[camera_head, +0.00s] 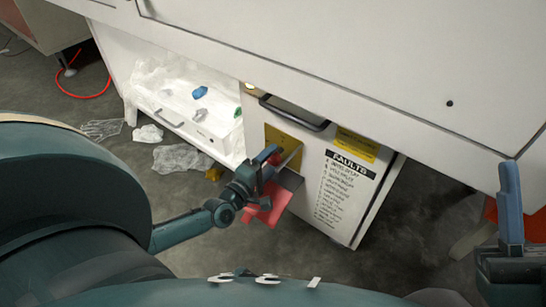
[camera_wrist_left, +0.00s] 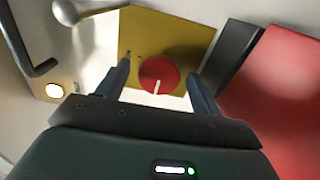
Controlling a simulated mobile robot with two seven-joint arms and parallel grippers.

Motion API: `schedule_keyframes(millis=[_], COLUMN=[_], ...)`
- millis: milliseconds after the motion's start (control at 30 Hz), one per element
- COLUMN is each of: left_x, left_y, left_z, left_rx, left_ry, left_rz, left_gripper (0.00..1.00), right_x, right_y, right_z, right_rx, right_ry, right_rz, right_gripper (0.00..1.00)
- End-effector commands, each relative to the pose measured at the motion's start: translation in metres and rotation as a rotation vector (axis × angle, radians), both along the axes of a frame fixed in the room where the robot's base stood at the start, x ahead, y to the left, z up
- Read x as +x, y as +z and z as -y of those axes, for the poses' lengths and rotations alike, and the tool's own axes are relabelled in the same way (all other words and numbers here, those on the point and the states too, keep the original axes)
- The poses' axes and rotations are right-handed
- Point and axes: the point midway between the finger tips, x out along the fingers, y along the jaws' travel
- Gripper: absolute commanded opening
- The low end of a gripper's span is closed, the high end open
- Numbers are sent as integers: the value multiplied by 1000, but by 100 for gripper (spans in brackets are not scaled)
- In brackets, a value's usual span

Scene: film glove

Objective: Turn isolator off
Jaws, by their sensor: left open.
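The isolator is a round red knob (camera_wrist_left: 159,75) with a white mark, on a yellow plate (camera_wrist_left: 192,38) in the left wrist view. The white mark runs nearly upright in that view. In the head view the yellow plate (camera_head: 283,140) is on the front of the white cabinet, and my gripper hides the knob. My left gripper (camera_head: 278,157) is open at the plate. In the left wrist view its fingers (camera_wrist_left: 160,72) stand on either side of the knob; I cannot tell whether they touch it. My right gripper (camera_head: 510,205) shows only partly at the right edge.
A black handle (camera_head: 295,113) is above the plate, and a FAULTS label (camera_head: 350,165) is to its right. A red panel (camera_wrist_left: 285,95) lies close to the right finger. Clear plastic (camera_head: 183,158) lies on the floor at left. A white overhang (camera_head: 340,60) spans above.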

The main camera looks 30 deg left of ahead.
Motion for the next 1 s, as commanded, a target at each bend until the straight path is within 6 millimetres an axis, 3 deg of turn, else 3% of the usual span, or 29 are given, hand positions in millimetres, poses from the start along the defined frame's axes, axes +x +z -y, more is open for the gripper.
schedule_keyframes(millis=[300,500,700,1000], left_x=[-72,-103,-113,-113], left_y=[3,1,1,0], left_z=[-6,-8,-9,-9], left_rx=[1,0,0,0], left_ry=[-1,-1,-1,0], left_rz=[-6,-4,-1,-1], left_gripper=[66,66,66,66], right_x=[5,4,3,3], right_y=[-32,-45,-50,-51], right_z=[-3,-4,-4,-4], right_rx=[29,38,40,40], right_ry=[-4,-5,-7,-6], right_rz=[-265,-354,-386,-387], right_gripper=[36,36,36,36])
